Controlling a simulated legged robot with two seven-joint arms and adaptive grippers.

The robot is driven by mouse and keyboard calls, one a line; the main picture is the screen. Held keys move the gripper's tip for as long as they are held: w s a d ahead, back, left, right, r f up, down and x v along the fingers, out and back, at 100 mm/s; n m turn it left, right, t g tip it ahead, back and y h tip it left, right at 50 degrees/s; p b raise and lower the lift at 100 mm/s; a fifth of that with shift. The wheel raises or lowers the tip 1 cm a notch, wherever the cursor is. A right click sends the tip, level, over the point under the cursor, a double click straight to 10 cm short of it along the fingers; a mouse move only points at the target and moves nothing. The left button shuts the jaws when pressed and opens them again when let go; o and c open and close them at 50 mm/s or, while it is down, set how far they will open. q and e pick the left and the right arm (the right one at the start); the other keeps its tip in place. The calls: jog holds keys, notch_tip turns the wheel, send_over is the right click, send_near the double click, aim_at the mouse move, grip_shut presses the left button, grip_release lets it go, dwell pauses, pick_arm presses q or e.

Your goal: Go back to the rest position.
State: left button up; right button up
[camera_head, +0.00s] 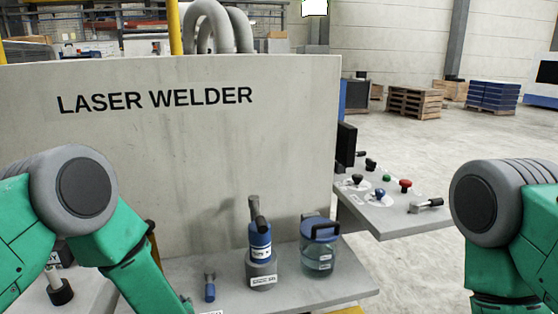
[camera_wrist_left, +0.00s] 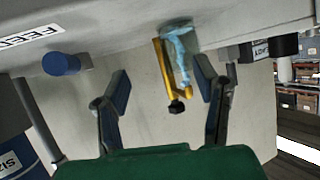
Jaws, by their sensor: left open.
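In the left wrist view, my left gripper (camera_wrist_left: 162,85) is open, its two dark fingers spread well apart. A yellow bar (camera_wrist_left: 163,72) with a black end and a light-blue piece (camera_wrist_left: 180,50) shows between the fingers; I see no finger touching them. In the head view, my left arm bends down at the left, and its gripper is out of the frame. My right arm shows at the right edge, with its gripper out of view.
A grey shelf (camera_head: 205,272) in front of the laser welder panel (camera_head: 190,180) holds a blue-and-grey bottle (camera_head: 261,246), a blue-lidded jar (camera_head: 318,258) and a small blue-handled piece (camera_head: 210,290). A control panel (camera_head: 390,212) with knobs stands right of them.

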pick_arm(q)
jog(key=s+f+m+g+h, duration=0.25)
jog(key=s+f, duration=0.25)
jog(key=s, duration=0.4)
jog(key=s+f+m+g+h, duration=0.25)
jog(key=s+f, duration=0.25)
jog(key=s, duration=0.3)
jog(key=s+a+m+g+h, duration=0.1)
jog(key=s+g, duration=0.4)
jog(key=s, duration=1.4)
jog(key=shift+s+a+m+h, duration=0.2)
jog(key=shift+a+m+h, duration=0.15)
jog(key=shift+h, duration=0.45)
